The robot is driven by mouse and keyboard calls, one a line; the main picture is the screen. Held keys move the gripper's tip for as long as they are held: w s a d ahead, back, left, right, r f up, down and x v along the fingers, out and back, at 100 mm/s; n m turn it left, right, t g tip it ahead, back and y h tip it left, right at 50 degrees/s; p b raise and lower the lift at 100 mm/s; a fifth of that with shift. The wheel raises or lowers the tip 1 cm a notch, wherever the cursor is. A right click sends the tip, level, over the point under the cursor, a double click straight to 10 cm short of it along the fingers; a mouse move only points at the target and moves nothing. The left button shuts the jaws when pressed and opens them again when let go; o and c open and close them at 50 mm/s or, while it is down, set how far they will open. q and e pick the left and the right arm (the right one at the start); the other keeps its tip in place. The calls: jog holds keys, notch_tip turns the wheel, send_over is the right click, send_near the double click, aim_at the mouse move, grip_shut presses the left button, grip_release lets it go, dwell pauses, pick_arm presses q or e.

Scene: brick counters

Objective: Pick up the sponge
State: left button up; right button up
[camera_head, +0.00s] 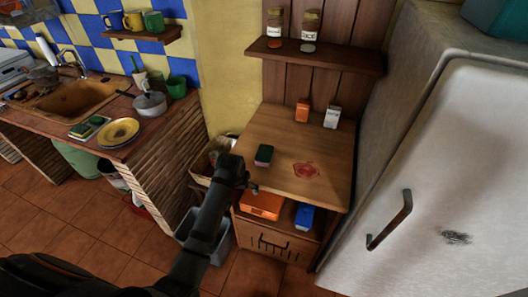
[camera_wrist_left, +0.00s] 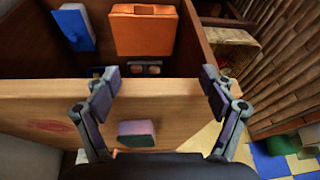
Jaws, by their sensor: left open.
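A small sponge with a dark green top (camera_head: 264,154) lies on the wooden top of a small cabinet (camera_head: 325,150). In the left wrist view the sponge (camera_wrist_left: 137,133) shows green and pinkish sides, low in the picture near the base of the fingers. My left gripper (camera_head: 252,188) is at the cabinet's front left edge, in front of the sponge and apart from it. In the left wrist view its fingers (camera_wrist_left: 160,88) are spread wide with nothing between them. My right gripper is not in view.
A red stain (camera_head: 305,170), an orange box (camera_head: 302,110) and a white box (camera_head: 332,117) are on the cabinet top. An open shelf below holds an orange case (camera_head: 261,204) and a blue item (camera_head: 304,216). A fridge (camera_head: 440,180) stands right; a sink counter (camera_head: 160,125) left.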

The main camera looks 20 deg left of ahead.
pick_arm(q)
notch_tip(320, 180, up, 6)
jog(key=w, duration=0.1)
send_near(264, 153)
jog(key=x, duration=0.4)
jog(key=shift+w+a+f+p, duration=0.1)
jog(key=shift+a+p, duration=0.05)
jog(key=shift+p, duration=0.25)
jog(key=shift+f, duration=0.15)
jog(key=p+x, duration=0.1)
jog(key=x, duration=0.3)
jog(key=shift+d, duration=0.25)
jog(key=shift+w+f, duration=0.15)
jog(key=shift+f, duration=0.3)
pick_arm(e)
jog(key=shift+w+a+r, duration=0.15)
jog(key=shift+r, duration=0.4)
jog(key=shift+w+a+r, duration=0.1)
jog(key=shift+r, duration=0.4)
pick_arm(q)
jog(key=shift+t, duration=0.3)
jog(key=shift+c, duration=0.4)
